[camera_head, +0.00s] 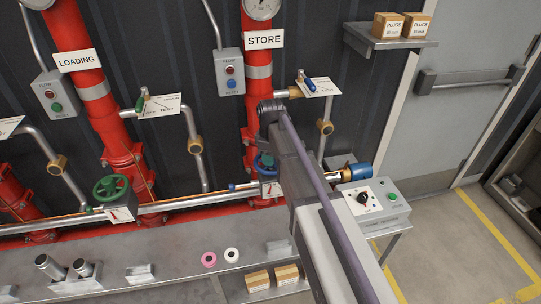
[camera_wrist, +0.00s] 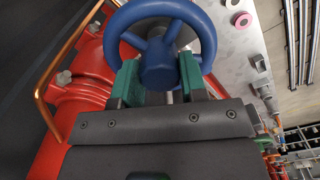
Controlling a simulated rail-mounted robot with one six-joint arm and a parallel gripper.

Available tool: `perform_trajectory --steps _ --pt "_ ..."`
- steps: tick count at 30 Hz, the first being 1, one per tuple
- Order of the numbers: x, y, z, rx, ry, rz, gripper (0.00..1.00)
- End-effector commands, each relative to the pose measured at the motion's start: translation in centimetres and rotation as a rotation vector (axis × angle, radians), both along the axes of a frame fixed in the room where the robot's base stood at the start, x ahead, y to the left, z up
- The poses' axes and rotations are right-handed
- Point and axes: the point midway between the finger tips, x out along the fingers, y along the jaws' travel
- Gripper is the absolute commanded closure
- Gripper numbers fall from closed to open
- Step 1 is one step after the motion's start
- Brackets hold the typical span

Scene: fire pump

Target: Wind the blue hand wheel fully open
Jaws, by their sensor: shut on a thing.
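The blue hand wheel (camera_wrist: 158,62) fills the top of the wrist view, with its rim, spokes and round hub showing. My gripper (camera_wrist: 160,78) has its two green fingers at either side of the hub, shut on the wheel. In the head view, part of the blue wheel (camera_head: 262,162) shows on the pipe below the STORE sign (camera_head: 264,39). My arm covers the right part of it and hides most of the gripper there. I cannot tell how far the wheel is turned.
A green hand wheel (camera_head: 111,187) sits on the same pipe to the left. A control box (camera_head: 375,203) with a black knob and a blue-capped cylinder (camera_head: 355,171) are to the right. A grey bench (camera_head: 180,252) in front holds pink and white rings. Red pipework (camera_wrist: 95,60) is close by at left.

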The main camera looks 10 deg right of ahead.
Motion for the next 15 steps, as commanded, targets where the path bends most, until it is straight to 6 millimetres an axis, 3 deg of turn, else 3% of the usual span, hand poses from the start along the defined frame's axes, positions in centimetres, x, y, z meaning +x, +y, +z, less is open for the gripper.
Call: perform_trajectory --steps 3,11,15 --pt "0.01 -0.01 0.00 0.000 0.000 0.117 0.99" --pt "-0.01 -0.01 0.00 0.000 0.000 0.137 0.99" --pt "0.01 -0.01 0.00 0.000 0.000 0.380 0.99"
